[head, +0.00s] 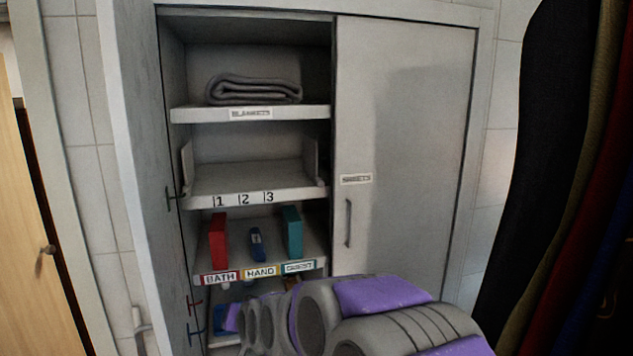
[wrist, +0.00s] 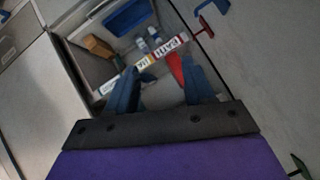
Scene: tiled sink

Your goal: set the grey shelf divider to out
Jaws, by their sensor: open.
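The cabinet's middle shelf (head: 250,187), marked 1, 2 and 3, is bare in its centre. A thin grey upright plate (head: 187,165) stands at its left end and another grey plate (head: 311,160) at its right end. I cannot tell which is the grey shelf divider. In the wrist view my gripper (wrist: 160,78) is open, with its two blue fingers apart and nothing seen held. It faces the lower part of the cabinet, near the labelled towel shelf. In the head view my arm covers the lower right and hides the gripper's fingertips.
The left door (head: 138,190) stands open with hooks on it, including a red hook (wrist: 203,30). The right door (head: 405,150) is shut. A folded grey blanket (head: 253,89) lies above. Red (head: 218,241), blue (head: 257,244) and teal (head: 293,232) blocks stand below.

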